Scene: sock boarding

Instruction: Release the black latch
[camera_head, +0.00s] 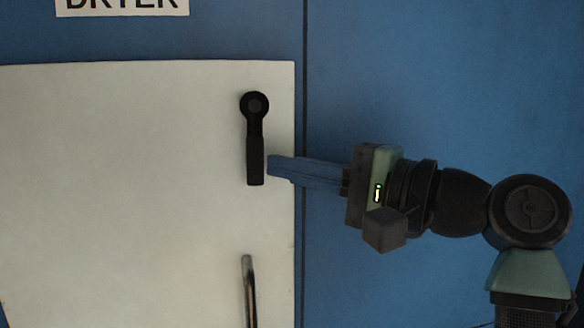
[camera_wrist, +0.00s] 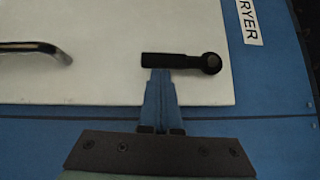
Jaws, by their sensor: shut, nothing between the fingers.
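The black latch (camera_head: 256,140) is mounted on the white door (camera_head: 130,190) near its right edge. It hangs straight down from its round pivot at the top. My gripper (camera_head: 272,166) is shut and empty, reaching in from the right with its fingertips beside the latch's lower end. In the wrist view the latch (camera_wrist: 180,61) lies across the picture, and the tips of my gripper (camera_wrist: 160,73) are right at its handle. I cannot tell whether they touch it.
A metal bar handle (camera_head: 249,290) is on the door below the latch; it also shows in the wrist view (camera_wrist: 38,48). A blue panel (camera_head: 420,80) surrounds the door. A DRYER sign (camera_head: 122,6) is above. The door face left of the latch is clear.

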